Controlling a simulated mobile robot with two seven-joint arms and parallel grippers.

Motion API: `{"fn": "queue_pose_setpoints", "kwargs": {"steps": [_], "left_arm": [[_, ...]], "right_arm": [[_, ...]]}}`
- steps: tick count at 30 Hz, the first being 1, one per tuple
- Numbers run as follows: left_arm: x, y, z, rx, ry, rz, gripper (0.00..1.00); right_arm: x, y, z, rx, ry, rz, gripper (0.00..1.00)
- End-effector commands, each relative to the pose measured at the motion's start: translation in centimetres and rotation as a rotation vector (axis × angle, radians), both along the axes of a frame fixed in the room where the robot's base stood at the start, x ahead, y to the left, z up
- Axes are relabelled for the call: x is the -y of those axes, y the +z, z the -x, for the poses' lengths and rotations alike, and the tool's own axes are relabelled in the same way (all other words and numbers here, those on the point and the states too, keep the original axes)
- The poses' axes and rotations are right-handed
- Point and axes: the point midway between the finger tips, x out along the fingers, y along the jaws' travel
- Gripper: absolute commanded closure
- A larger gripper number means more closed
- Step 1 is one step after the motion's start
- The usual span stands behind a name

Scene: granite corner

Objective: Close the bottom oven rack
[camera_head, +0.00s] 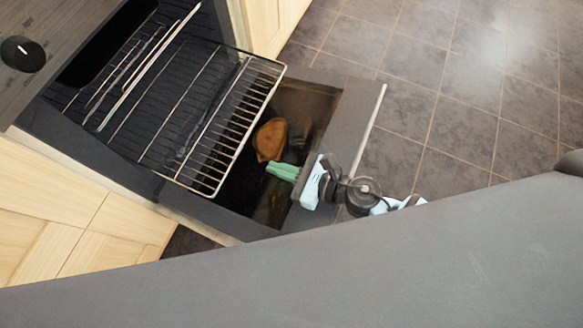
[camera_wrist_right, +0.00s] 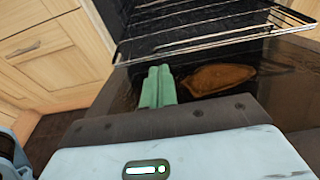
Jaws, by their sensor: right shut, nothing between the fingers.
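The bottom oven rack (camera_head: 236,125) is a wire rack pulled partly out of the oven, over the lowered oven door (camera_head: 352,98). Its front rail also shows at the top of the right wrist view (camera_wrist_right: 200,50). My right gripper (camera_head: 270,168) has green fingers shut with nothing between them. It is above the open door, in front of the rack's front edge and apart from it in the head view. In the right wrist view the green fingers (camera_wrist_right: 158,86) point toward the rack. My left gripper is not in view.
A brown item (camera_head: 270,139) shows by the door's inner face, beside my right fingers. Light wooden cabinets (camera_head: 75,215) stand beside the oven. Another rack (camera_head: 140,70) is deeper in the oven. The tiled floor (camera_head: 470,90) beyond the door is clear.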

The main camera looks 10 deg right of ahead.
Motion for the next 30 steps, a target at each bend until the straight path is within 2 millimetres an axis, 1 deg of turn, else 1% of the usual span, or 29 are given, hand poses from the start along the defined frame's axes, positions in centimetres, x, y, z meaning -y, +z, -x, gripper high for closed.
{"fn": "queue_pose_setpoints", "kwargs": {"steps": [1,6,9,13,19,30], "left_arm": [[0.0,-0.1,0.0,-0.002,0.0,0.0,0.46],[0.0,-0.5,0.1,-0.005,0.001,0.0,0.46],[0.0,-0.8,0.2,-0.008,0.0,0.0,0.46],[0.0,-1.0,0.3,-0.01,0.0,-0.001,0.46],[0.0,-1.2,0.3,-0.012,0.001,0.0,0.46],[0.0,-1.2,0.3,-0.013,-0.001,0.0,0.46]], "right_arm": [[-0.9,-0.2,-0.7,0.001,-0.001,-0.003,1.0],[-3.4,-0.9,-2.5,0.001,-0.001,-0.002,1.0],[-4.7,-1.2,-3.4,0.0,0.0,-0.003,1.0],[-5.9,-1.5,-4.3,-0.001,-0.003,-0.002,1.0],[-6.8,-1.7,-4.9,-0.002,-0.002,-0.002,1.0],[-6.8,-1.7,-5.0,-0.001,-0.001,-0.001,1.0]]}}
